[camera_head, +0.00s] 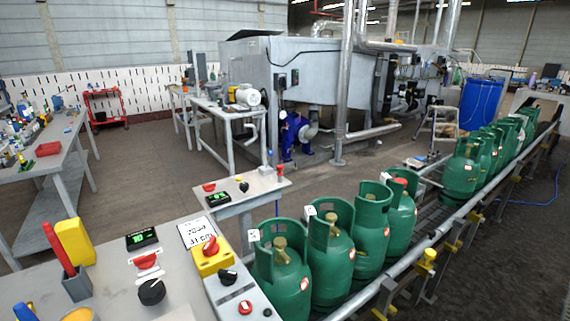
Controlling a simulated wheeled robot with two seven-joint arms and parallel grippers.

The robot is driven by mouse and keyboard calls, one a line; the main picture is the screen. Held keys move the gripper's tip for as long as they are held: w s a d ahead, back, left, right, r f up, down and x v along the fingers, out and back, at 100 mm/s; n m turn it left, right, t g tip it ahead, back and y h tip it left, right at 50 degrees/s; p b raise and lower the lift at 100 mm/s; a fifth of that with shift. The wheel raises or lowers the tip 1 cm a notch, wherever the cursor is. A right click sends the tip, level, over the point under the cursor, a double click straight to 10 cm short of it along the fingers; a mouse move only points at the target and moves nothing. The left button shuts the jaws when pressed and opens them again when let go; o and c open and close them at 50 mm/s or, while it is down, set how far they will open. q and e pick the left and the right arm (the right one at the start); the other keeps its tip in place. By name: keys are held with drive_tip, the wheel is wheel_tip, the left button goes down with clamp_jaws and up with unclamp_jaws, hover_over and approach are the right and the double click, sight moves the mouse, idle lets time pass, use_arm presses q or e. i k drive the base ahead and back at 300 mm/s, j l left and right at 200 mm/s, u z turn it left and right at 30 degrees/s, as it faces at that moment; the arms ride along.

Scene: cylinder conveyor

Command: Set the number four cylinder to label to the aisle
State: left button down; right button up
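Green gas cylinders stand upright in a row on the conveyor (432,213). The near group has a first cylinder (284,276), a second (331,262), a third (370,240) and a fourth (400,222), counting from the front. The fourth has a red top. A gap separates this group from a far group (460,172). Neither of my grippers is in view.
A control panel (185,262) with buttons, knobs and green displays fills the front left. A metal rail (408,250) with yellow-capped posts edges the conveyor's right side. Open floor (520,250) lies beyond it.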

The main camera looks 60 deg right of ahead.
sight(401, 216)
drive_tip(key=z, duration=2.85)
drive_tip(key=i+l+u, duration=0.3)
drive_tip(key=i+l, duration=0.5)
drive_tip(key=i, duration=0.1)
